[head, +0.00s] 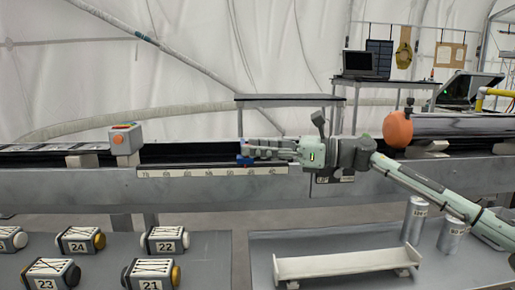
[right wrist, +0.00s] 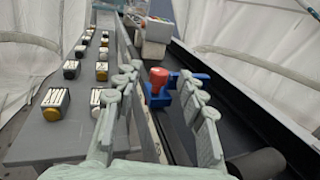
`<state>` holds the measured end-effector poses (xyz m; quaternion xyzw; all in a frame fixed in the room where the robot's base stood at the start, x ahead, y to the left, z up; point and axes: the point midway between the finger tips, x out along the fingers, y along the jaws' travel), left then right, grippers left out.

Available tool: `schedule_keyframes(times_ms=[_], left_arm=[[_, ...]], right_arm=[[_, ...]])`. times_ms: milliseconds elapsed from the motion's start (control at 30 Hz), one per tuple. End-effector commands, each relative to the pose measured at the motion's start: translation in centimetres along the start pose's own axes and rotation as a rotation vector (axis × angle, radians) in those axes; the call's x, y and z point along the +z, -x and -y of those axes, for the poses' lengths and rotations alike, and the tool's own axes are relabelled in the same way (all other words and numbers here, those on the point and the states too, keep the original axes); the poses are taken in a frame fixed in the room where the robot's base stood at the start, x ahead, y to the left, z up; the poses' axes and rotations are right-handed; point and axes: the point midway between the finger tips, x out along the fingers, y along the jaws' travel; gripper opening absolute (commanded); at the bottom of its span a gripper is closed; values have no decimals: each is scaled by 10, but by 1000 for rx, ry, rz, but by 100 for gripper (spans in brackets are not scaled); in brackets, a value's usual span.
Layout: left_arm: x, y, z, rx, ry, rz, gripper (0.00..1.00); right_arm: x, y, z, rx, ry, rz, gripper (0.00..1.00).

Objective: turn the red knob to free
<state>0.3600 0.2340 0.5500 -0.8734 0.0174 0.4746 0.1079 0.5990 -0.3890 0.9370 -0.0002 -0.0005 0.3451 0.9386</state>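The red knob (right wrist: 157,82) is a short red cylinder on a blue clamp-like part (right wrist: 190,80) at the rail, in the right wrist view. In the head view the blue part (head: 244,160) shows at the tips of my right gripper (head: 248,150), and the fingers largely hide the knob. In the right wrist view my right gripper (right wrist: 160,74) is open, with one finger on each side of the knob. Gaps seem to show between fingers and knob; I cannot tell whether either touches. My left gripper is not in view.
A grey box with an orange top (head: 124,138) stands on the rail to the left. A ruler strip (head: 205,172) runs along the rail's front. An orange ball (head: 398,130) is at the right. Numbered blocks (head: 80,240) and a white tray (head: 345,263) lie on lower tables.

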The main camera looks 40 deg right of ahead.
Motion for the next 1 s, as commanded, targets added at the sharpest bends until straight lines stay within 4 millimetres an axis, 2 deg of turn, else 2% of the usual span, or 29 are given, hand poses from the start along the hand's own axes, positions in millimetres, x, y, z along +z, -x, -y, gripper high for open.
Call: schedule_keyframes(times_ms=[233, 367, 467, 800, 1000], left_arm=[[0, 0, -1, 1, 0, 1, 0], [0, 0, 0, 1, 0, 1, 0], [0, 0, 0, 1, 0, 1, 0], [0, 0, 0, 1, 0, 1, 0], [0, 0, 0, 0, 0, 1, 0]], right_arm=[[-1, 1, 0, 1, -1, -1, 40], [-2, 10, 0, 1, -2, 0, 40], [-2, 23, 0, -1, -5, -1, 40], [-1, 94, 1, -3, -2, 2, 40], [0, 116, 0, 0, -1, 0, 40]])
